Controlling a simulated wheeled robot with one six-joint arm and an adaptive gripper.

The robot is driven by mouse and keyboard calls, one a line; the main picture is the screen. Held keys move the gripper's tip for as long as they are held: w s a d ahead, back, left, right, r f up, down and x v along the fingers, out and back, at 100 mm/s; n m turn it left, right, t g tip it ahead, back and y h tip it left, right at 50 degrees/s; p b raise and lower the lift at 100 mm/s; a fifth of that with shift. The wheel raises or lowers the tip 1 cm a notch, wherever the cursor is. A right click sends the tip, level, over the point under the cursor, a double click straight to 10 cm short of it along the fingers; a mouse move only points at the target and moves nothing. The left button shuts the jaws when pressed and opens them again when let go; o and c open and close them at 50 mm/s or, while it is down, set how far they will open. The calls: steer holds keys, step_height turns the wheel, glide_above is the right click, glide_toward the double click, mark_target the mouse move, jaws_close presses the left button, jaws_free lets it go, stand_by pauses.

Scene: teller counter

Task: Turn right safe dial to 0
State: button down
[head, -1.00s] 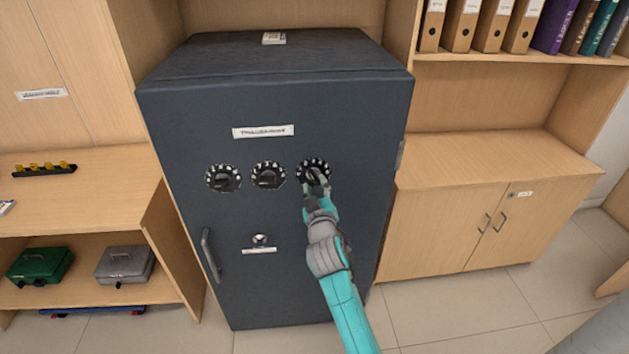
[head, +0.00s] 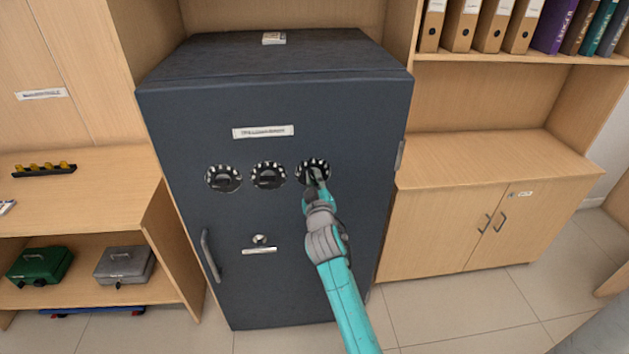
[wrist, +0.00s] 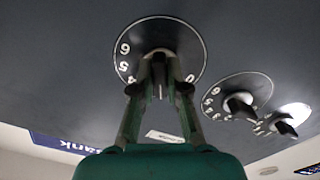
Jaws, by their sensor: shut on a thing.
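A dark grey safe (head: 300,230) stands upright with three round dials in a row on its door. The right dial (head: 313,167) is partly covered by my gripper (head: 314,178). In the wrist view the right dial (wrist: 185,38) is large, with white digits 6, 5 and 4 on its left side and a 0 at its lower right. My gripper (wrist: 160,85) is shut on the knob at the dial's centre. The knob itself is mostly hidden between the fingers. The middle dial (head: 268,176) and left dial (head: 223,179) have black knobs and stand free.
A handle (head: 210,255) and a keyhole plate (head: 259,242) are lower on the safe door. A low cabinet (head: 480,220) stands to the right. Shelves with a green cash box (head: 40,264) and a grey one (head: 123,264) are to the left.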

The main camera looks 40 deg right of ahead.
steer(key=shift+n, duration=0.4)
steer(key=n, duration=1.1)
stand_by(0.5)
steer(key=c, duration=1.2)
jaws_free()
steer(key=shift+o, duration=0.2)
steer(key=v, duration=1.2)
